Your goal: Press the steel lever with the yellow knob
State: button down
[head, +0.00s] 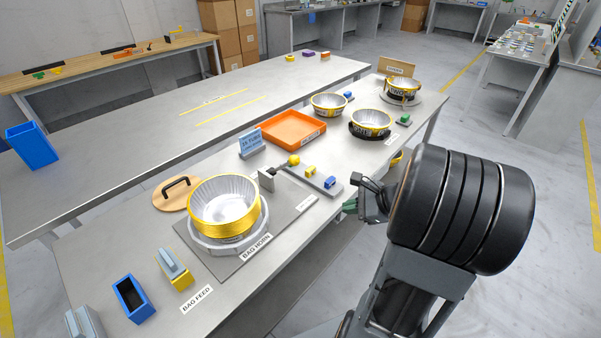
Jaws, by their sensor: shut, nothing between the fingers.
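A grey block on a yellow base (181,280) stands by the "BAG FEED" label. My gripper (349,207) is shut and empty, with dark green fingertips. It points left beside the table's front edge, to the right of the bar and apart from it in the picture.
A gold cup with a pleated liner (224,207) sits on a ring by the "BAG HORN" label. An orange tray (294,131), a blue sign (251,142) and a blue box (133,299) stand on the table. Several gold cups are at the far end.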

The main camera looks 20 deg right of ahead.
jog(key=w+d+r+m+t, duration=0.1)
jog(key=w+r+m+t, duration=0.3)
jog(key=w+r+m, duration=0.1)
jog(key=shift+d+m+t+y, duration=0.3)
jog(key=shift+m+y, duration=0.1)
jog(key=shift+m, duration=0.4)
jog(key=shift+w+a, duration=0.1)
jog(key=shift+w, duration=0.1)
jog(key=r+x, duration=0.2)
jog(key=x, duration=1)
jog(key=shift+w+a+r, duration=0.25)
jog(key=shift+w+a, duration=0.25)
jog(key=shift+w, duration=0.1)
